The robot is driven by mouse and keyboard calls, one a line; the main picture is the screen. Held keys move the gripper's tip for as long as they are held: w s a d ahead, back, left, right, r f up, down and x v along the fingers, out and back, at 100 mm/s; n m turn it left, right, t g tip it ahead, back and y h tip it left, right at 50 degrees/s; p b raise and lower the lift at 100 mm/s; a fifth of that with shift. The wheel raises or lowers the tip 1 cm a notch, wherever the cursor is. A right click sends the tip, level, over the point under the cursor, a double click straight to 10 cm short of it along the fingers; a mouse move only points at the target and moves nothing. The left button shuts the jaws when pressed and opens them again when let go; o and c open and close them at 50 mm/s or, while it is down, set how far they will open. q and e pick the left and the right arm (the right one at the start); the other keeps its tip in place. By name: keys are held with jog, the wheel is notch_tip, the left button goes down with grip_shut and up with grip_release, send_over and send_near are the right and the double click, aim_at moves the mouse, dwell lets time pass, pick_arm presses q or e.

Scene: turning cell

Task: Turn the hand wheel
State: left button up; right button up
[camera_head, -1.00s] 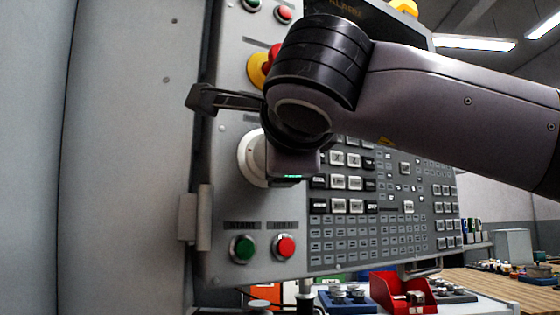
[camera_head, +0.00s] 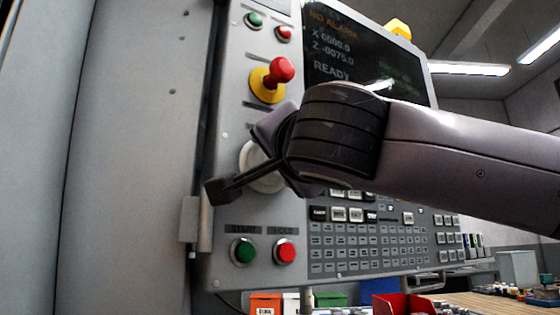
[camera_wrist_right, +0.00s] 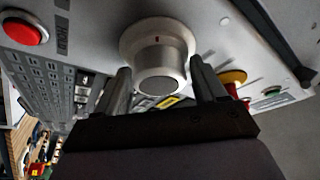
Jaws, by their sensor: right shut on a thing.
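The hand wheel (camera_head: 252,160) is a pale round knob on the sloping control panel. In the head view my right wrist covers most of it. In the right wrist view the wheel (camera_wrist_right: 160,52) faces the camera, with a small red mark on its rim. My right gripper (camera_wrist_right: 163,82) is shut on the wheel, one finger on each side of it. My left gripper is not in view.
A red emergency knob on a yellow base (camera_head: 268,84) sits just above the wheel. A green button (camera_head: 243,251) and a red button (camera_head: 286,250) lie below it. A screen (camera_head: 345,60) reads "READY". A keypad (camera_head: 370,240) stands right of the wheel.

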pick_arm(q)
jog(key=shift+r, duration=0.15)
pick_arm(e)
jog(key=shift+a+f+n, duration=0.1)
jog(key=shift+f+n, duration=0.05)
jog(key=shift+n, duration=0.25)
jog(key=o, duration=0.8)
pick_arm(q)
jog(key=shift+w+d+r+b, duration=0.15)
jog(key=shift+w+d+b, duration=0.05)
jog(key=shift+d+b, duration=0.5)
pick_arm(e)
jog(key=v, duration=0.7)
jog(key=shift+s, duration=0.1)
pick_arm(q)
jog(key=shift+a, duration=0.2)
